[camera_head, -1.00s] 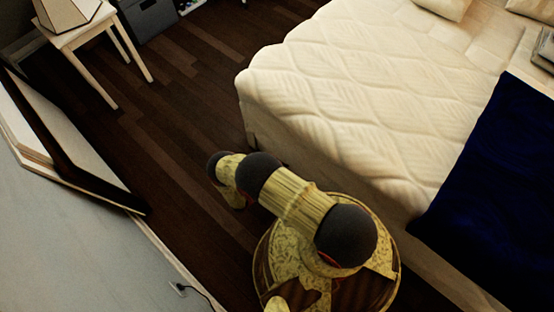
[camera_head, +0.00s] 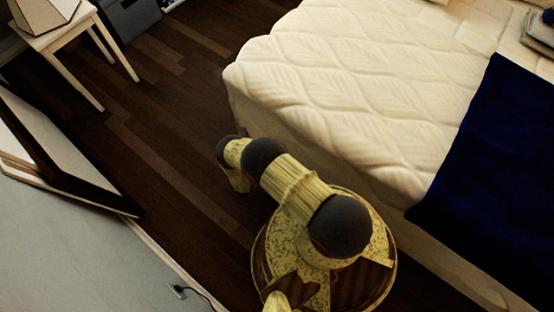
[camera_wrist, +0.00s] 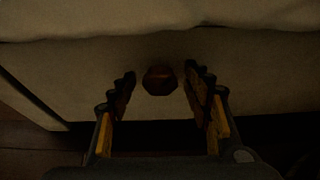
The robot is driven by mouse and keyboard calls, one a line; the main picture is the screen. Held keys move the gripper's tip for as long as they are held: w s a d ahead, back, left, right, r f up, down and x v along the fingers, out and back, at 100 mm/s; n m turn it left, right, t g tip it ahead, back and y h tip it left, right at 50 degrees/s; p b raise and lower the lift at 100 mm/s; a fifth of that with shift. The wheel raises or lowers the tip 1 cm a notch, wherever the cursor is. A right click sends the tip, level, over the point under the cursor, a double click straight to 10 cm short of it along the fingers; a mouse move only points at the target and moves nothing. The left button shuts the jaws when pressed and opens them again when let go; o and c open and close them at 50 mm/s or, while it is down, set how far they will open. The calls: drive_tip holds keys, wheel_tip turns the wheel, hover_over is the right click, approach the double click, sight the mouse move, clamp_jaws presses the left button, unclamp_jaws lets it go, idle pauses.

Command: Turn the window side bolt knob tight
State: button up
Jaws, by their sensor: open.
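A dark reddish-brown, many-sided bolt knob (camera_wrist: 160,80) sticks out of the pale side panel of the bed (camera_wrist: 90,75) in the wrist view. My gripper (camera_wrist: 160,73) is open, with one finger left of the knob and one right of it in the picture. Gaps show between the knob and both fingers. I cannot tell how deep the fingers reach along the knob. In the head view, the knob and my gripper are not visible; only my arm shows beside the bed.
The cream mattress (camera_head: 330,90) carries a dark blue cloth (camera_head: 490,170) at its right. A small table (camera_head: 75,50) with a lamp (camera_head: 48,10) stands at upper left. A framed panel (camera_head: 70,150) leans at the left wall. Dark wooden floor (camera_head: 160,110) is clear between wall and bed.

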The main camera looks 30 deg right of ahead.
drive_tip(key=shift+c, duration=0.5)
drive_tip(key=c, duration=1)
drive_tip(key=shift+c, duration=0.2)
drive_tip(key=shift+s+d+f+m+t+h, duration=0.1)
drive_tip(key=shift+s+f+m+t, duration=0.1)
drive_tip(key=shift+m+t, duration=1.5)
drive_tip(key=shift+s+d+f+m+t+h, duration=0.15)
drive_tip(key=shift+m+t, duration=0.6)
drive_tip(key=shift+m, duration=1.9)
drive_tip(key=shift+s+a+f+m+t+h, duration=0.1)
drive_tip(key=shift+s+f+m+t, duration=0.15)
drive_tip(key=shift+m+t, duration=1.45)
drive_tip(key=shift+m+g, duration=0.45)
drive_tip(key=shift+m, duration=0.1)
drive_tip(key=o, duration=1.1)
drive_tip(key=shift+c, duration=0.2)
